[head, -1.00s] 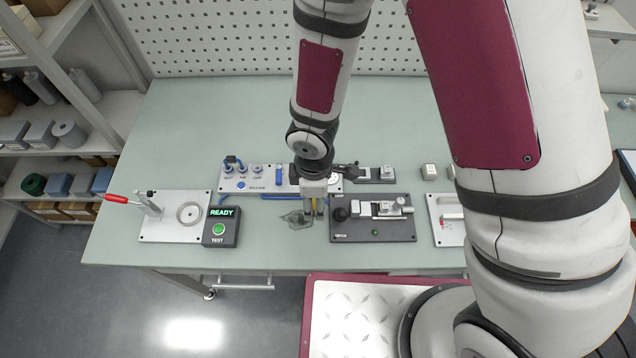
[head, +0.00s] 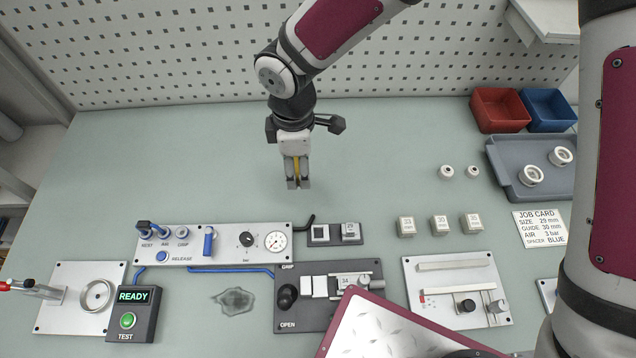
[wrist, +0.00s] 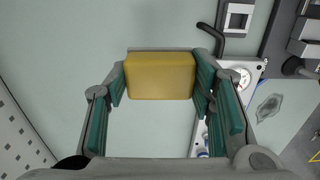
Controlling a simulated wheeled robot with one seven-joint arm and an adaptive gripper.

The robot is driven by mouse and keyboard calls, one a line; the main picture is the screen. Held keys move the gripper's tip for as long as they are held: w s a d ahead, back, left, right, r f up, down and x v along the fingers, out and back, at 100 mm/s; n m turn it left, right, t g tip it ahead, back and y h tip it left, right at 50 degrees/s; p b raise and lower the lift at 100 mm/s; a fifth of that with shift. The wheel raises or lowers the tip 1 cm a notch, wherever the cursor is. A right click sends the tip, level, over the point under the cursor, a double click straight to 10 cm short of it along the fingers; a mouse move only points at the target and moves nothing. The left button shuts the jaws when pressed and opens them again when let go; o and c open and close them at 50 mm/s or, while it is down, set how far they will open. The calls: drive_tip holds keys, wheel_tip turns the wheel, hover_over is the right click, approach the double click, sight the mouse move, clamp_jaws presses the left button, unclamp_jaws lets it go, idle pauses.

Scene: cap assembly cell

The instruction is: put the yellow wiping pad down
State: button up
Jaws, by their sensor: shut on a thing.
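The yellow wiping pad (wrist: 160,76) is held between the green-lined fingers of my gripper in the wrist view. In the head view my gripper (head: 298,183) points down over the bare back part of the bench, behind the air panel. A thin strip of the yellow pad (head: 296,166) shows between its fingers. My gripper is shut on the pad. I cannot tell how far the pad is above the bench (head: 180,150). A grey wet-looking smear (head: 233,300) lies on the bench in front of the panel.
The air panel (head: 222,258) with gauge and hoses is in front of my gripper. A dark clamp fixture (head: 310,318) and the test box (head: 134,312) stand nearer. Marked blocks (head: 406,227), a grey tray (head: 508,160) and red and blue bins are to the right. The bench around my gripper is clear.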

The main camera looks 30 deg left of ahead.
sight(301, 194)
wheel_tip(301, 194, down, 8)
drive_tip(key=shift+f+p, duration=0.2)
drive_tip(key=shift+p, duration=0.45)
drive_tip(key=shift+f, duration=0.15)
drive_tip(key=o, duration=1.2)
wheel_tip(301, 194, up, 12)
drive_tip(key=shift+r+b, duration=0.2)
drive_tip(key=shift+b, duration=0.8)
